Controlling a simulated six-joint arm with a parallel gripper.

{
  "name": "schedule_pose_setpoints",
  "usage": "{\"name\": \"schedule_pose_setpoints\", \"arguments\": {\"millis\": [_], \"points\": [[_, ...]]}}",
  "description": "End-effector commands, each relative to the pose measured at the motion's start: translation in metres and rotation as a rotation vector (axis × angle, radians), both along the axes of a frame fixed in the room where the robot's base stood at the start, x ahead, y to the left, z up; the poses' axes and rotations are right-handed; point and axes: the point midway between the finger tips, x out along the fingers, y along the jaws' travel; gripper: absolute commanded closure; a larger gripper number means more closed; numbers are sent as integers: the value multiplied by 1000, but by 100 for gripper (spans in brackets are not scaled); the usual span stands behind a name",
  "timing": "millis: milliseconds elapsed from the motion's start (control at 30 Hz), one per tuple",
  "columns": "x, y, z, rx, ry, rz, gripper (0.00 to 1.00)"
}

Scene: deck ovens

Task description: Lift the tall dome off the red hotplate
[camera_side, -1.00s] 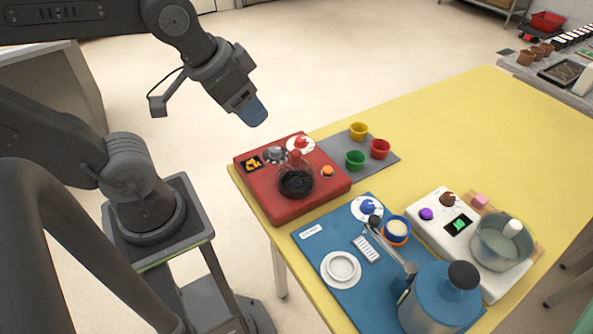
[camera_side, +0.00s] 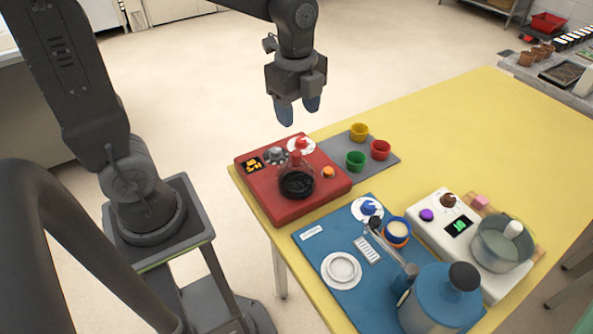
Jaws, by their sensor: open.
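The red hotplate (camera_side: 281,207) sits at the table's near left corner. My gripper (camera_side: 298,110) hangs above the back of the red hotplate, pointing down. Its two blue-tipped fingers are apart and empty, clear of the dome.
Yellow, red and green cups (camera_side: 355,161) stand on a grey mat. A blue mat (camera_side: 318,250) and white hotplate (camera_side: 427,215) lie nearer. The table's far right is clear.

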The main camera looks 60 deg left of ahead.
Motion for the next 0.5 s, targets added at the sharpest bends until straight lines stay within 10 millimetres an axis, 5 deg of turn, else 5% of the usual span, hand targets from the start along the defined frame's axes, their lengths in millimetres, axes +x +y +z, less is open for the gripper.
{"name": "schedule_pose_setpoints", "arguments": {"millis": [200,500], "points": [[0,0,-43,-1,4,2,45],[0,0,-67,0,2,3,45]]}}
